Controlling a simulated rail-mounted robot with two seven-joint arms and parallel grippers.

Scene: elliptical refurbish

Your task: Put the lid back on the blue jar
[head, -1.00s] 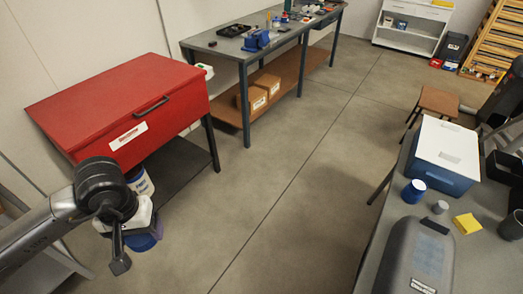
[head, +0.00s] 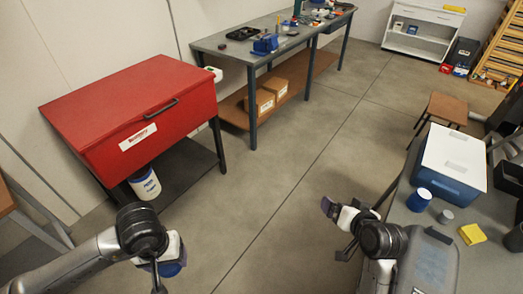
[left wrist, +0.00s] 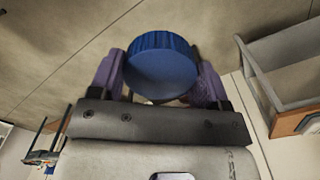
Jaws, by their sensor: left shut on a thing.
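A round blue lid (left wrist: 160,72) with a ribbed rim sits between the purple fingers of my left gripper (left wrist: 158,80), which is shut on it. In the head view, my left gripper (head: 168,268) is at the lower left, over the floor, with part of the blue lid (head: 173,269) showing below it. The blue jar (head: 419,199) stands upright on the grey table at the right, well away from the left gripper. My right gripper (head: 333,210) is to the left of that table; its finger gap is not clear.
The grey table (head: 400,212) also holds a blue box with a white top (head: 453,160), a small grey cylinder (head: 445,216), a yellow block (head: 472,234) and a grey case (head: 435,265). A red cabinet (head: 130,115) stands at the left. Open floor (head: 270,200) lies between.

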